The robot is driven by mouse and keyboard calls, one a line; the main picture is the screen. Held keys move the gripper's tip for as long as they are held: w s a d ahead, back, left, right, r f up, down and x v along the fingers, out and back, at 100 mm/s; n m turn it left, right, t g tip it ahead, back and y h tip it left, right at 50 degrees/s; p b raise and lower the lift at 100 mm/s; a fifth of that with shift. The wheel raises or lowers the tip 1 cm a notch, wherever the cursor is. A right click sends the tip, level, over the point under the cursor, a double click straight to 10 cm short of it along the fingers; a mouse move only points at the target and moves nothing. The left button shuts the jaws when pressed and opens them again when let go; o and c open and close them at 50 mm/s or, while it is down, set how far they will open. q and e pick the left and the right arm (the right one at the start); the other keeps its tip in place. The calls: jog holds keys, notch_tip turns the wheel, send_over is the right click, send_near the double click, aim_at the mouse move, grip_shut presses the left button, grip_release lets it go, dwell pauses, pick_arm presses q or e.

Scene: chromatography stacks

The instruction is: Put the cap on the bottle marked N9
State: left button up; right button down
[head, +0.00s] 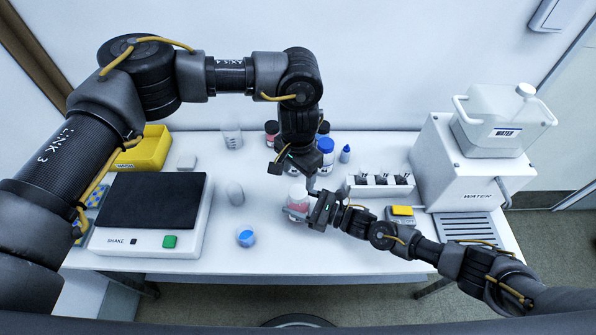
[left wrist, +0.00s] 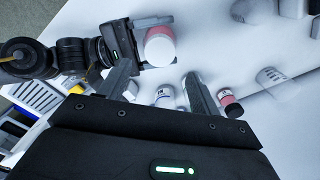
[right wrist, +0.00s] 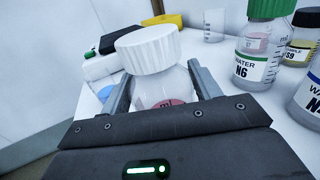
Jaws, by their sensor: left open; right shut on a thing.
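My right gripper (head: 306,206) is shut on a clear bottle (right wrist: 163,86) with something pink low on it. A white ribbed cap (right wrist: 148,48) sits on top of this bottle; how tightly, I cannot tell. The held bottle also shows in the left wrist view (left wrist: 160,47). Any mark on it is hidden or unreadable, and I cannot read N9 anywhere. My left gripper (head: 297,170) is open and empty, pointing down just behind and above the held bottle. A small blue cap-like piece (head: 246,238) lies on the table at the front.
A green-capped bottle marked N6 (right wrist: 256,55) and a bottle marked S9 (right wrist: 301,47) stand close by. A blue-capped bottle (head: 326,152) is behind my grippers. The shaker (head: 150,240) stands left; a rack (head: 380,190) and water unit (head: 455,165) stand right. The front table is mostly clear.

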aim_at(298, 191)
pick_arm(q)
jog(key=shift+f, duration=4)
jog(key=shift+c, duration=0.2)
jog(key=c, duration=0.9)
jog(key=m, duration=0.7)
jog(key=shift+c, duration=0.2)
jog(key=m, duration=0.7)
jog(key=shift+m, duration=0.3)
jog(key=m, duration=0.7)
jog(key=shift+m, duration=0.3)
jog(key=m, duration=0.5)
jog(key=shift+f+m, duration=0.1)
jog(key=shift+m, duration=0.2)
jog(key=o, duration=1.1)
jog(key=shift+o, duration=0.2)
